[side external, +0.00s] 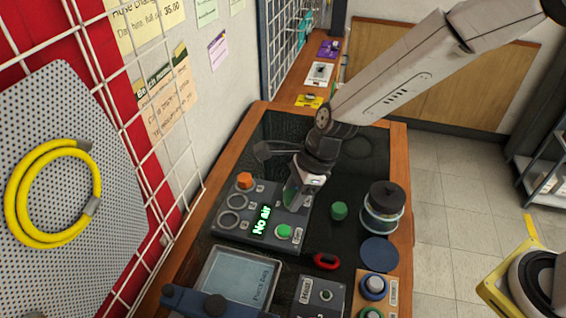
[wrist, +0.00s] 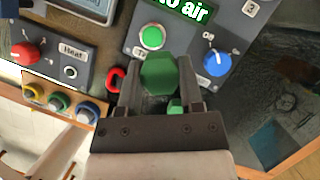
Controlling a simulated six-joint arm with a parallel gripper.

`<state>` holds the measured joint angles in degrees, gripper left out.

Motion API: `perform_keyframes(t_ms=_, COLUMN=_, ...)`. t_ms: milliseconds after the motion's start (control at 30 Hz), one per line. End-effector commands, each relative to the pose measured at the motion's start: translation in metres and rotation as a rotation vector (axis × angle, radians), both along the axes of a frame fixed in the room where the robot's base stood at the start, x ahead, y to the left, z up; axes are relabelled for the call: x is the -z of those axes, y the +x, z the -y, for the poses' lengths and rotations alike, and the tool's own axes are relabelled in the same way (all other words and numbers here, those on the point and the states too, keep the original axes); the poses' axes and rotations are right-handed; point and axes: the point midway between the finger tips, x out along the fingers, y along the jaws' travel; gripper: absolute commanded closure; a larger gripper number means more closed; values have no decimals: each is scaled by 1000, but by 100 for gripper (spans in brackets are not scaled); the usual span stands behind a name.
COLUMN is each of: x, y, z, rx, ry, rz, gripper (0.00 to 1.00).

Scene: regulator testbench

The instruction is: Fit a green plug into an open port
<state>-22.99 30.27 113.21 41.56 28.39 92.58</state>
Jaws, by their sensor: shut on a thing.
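My gripper (wrist: 158,80) is shut on a green hexagonal plug (wrist: 159,73), which sits between the two fingertips. In the side external view my gripper (side external: 298,197) is over the right part of the grey test panel (side external: 262,206), and the held plug is mostly hidden. I cannot tell whether it touches the panel. Two dark round rings, an upper (side external: 238,201) and a lower one (side external: 229,220), are at the panel's left; whether they are open ports is unclear. Another green plug (side external: 339,210) stands on the dark mat right of the panel; it partly shows in the wrist view (wrist: 174,107).
A blue knob (wrist: 217,62) shows in the wrist view. A red ring (side external: 327,261), a lidded jar (side external: 382,211) and a "Heat" box (side external: 322,296) are nearby.

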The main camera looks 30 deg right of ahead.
Motion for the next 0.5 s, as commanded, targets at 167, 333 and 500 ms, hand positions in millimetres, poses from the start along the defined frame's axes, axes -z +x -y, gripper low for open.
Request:
perform_keyframes(t_ms=167, x=3, y=25, z=-30, rx=-6, ry=0, rz=-1, gripper=100)
perform_keyframes(t_ms=333, x=7, y=45, z=-59, rx=-4, ry=-3, rz=-1, gripper=100)
perform_keyframes(t_ms=500, x=11, y=62, z=-85, rx=-1, ry=-8, rz=-1, gripper=100)
